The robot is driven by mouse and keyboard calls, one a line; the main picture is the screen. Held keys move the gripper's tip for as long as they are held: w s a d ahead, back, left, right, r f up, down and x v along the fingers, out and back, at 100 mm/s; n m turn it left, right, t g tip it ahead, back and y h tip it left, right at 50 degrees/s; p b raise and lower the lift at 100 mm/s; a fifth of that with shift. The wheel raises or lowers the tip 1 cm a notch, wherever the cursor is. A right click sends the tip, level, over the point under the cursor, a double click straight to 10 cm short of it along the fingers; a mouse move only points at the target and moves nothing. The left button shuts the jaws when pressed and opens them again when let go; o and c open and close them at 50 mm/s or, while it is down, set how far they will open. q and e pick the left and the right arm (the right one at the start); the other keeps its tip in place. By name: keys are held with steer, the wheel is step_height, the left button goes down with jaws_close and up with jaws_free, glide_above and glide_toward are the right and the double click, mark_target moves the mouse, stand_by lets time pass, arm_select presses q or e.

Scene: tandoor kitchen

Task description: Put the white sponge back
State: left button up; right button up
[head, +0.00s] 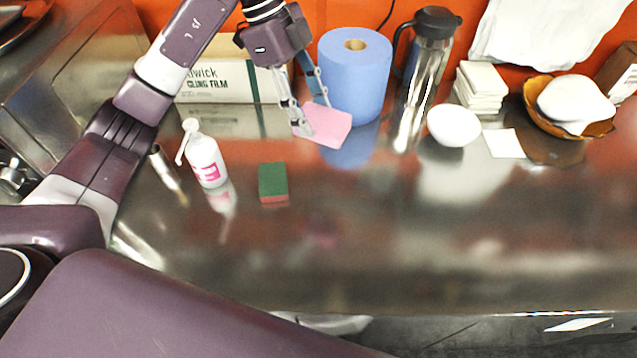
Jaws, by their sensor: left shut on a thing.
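My left gripper (312,117) is shut on a flat pink sponge-like slab (331,127), at the back of the steel counter in front of a blue paper roll. Whether the slab touches the counter is hard to tell. I see no sponge that is clearly white. A green sponge with a red underside (272,182) lies on the counter nearer to me, apart from the gripper. My right gripper is not in view.
A white spray bottle (204,155) stands left of the green sponge. The blue roll (354,76), a steel flask (424,70), a white rounded bowl (454,125) and a stack of white squares (479,86) line the back. The counter's front (420,260) is clear.

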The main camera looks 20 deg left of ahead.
arm_select(q)
step_height(320, 180, down, 14)
steer(key=shift+s+p, duration=0.1)
steer(key=shift+p, duration=1.1)
step_height(320, 180, down, 5)
steer(key=shift+f+p, duration=0.1)
steer(key=shift+p, duration=0.35)
steer(key=shift+f, duration=0.1)
steer(key=shift+f, duration=0.1)
steer(key=o, duration=1.1)
